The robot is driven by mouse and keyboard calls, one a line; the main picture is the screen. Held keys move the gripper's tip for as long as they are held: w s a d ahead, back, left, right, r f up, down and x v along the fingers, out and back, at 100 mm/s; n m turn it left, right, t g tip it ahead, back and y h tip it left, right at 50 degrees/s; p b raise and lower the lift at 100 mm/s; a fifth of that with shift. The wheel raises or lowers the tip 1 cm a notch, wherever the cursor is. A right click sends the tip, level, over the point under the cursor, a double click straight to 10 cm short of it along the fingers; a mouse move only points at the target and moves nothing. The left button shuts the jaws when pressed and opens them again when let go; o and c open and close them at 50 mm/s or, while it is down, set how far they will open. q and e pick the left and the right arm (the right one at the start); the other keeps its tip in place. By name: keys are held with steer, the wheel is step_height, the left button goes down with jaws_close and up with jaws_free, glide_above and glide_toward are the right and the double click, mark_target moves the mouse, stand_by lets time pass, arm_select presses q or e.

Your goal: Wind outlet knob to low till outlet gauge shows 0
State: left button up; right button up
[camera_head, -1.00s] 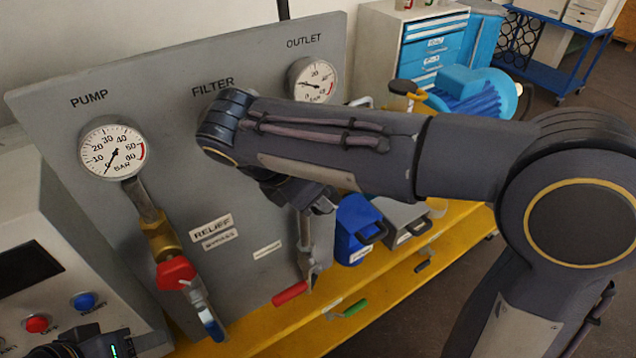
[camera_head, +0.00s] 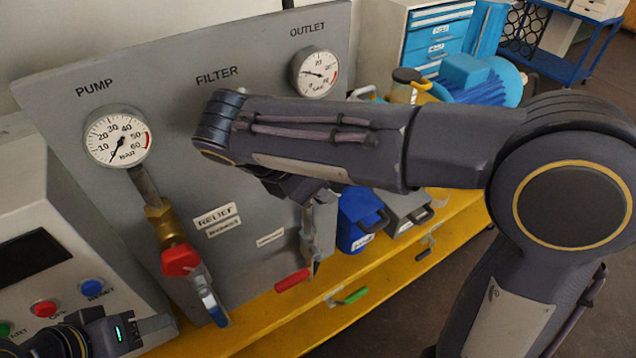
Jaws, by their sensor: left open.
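The outlet gauge (camera_head: 315,73) is a white dial under the OUTLET label at the panel's upper right. Its needle points to the left part of the scale; the exact value is too small to read. I cannot make out the outlet knob; my right arm covers the panel below the gauge. My left gripper (camera_head: 150,328) is open at the lower left, beside the button box, apart from the panel.
The pump gauge (camera_head: 118,138) reads near 0. Below it hangs a red-handled valve (camera_head: 180,259). A red lever (camera_head: 292,281) and green lever (camera_head: 352,296) stick out low. A button box (camera_head: 45,250) stands left. Blue (camera_head: 357,222) and grey cases stand on the yellow bench (camera_head: 395,265).

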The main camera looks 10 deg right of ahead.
steer(key=v, duration=0.8)
steer(key=shift+f, duration=0.1)
